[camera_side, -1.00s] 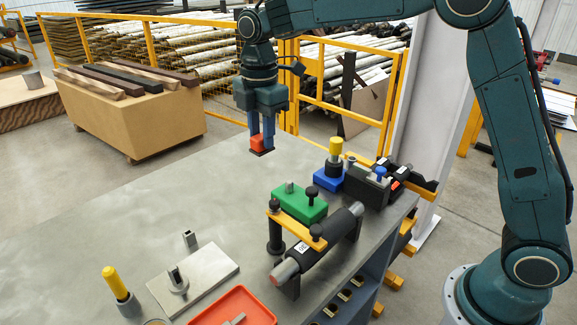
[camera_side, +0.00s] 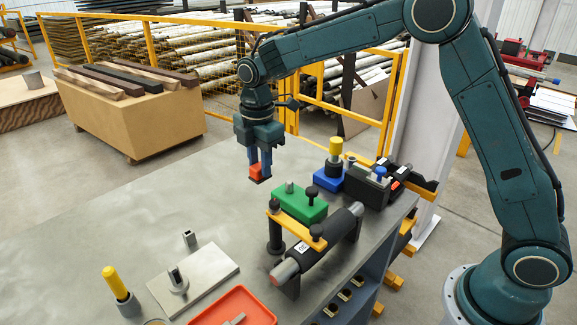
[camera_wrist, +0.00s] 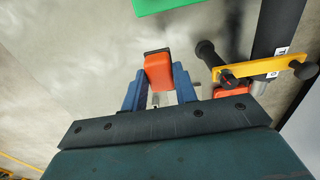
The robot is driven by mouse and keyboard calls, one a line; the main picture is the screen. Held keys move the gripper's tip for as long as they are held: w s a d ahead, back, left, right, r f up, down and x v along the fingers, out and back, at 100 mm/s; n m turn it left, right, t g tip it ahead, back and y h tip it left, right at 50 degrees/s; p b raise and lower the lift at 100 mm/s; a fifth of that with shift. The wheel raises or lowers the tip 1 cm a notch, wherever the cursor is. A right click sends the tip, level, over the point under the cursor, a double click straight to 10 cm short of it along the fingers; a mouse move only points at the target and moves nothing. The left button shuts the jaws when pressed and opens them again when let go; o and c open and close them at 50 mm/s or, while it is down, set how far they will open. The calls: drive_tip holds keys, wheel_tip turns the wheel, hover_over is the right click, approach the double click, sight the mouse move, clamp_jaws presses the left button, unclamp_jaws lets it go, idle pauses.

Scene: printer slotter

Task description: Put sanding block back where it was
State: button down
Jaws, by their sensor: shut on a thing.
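The sanding block (camera_side: 257,173) is orange-red with a dark underside. My gripper (camera_side: 260,165) is shut on it and holds it in the air over the grey workbench, behind and left of the green block. In the wrist view the sanding block (camera_wrist: 158,71) sits between the two blue fingers of my gripper (camera_wrist: 160,90). I cannot tell its exact height above the bench.
The green block (camera_side: 300,203) stands near a black roller (camera_side: 318,245) with a yellow bar (camera_side: 296,230). A blue block with a yellow knob (camera_side: 330,178) is behind it. A metal plate (camera_side: 192,278), yellow-handled tool (camera_side: 115,283) and red tray (camera_side: 235,298) are in front. The left bench is clear.

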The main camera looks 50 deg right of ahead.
wheel_tip(320, 180, down, 8)
drive_tip(key=shift+r, duration=0.1)
drive_tip(key=shift+f, duration=2.1)
drive_tip(key=shift+f, duration=0.1)
drive_tip(key=c, duration=1.1)
unclamp_jaws()
drive_tip(key=shift+s+r, duration=0.1)
drive_tip(key=shift+r, duration=6)
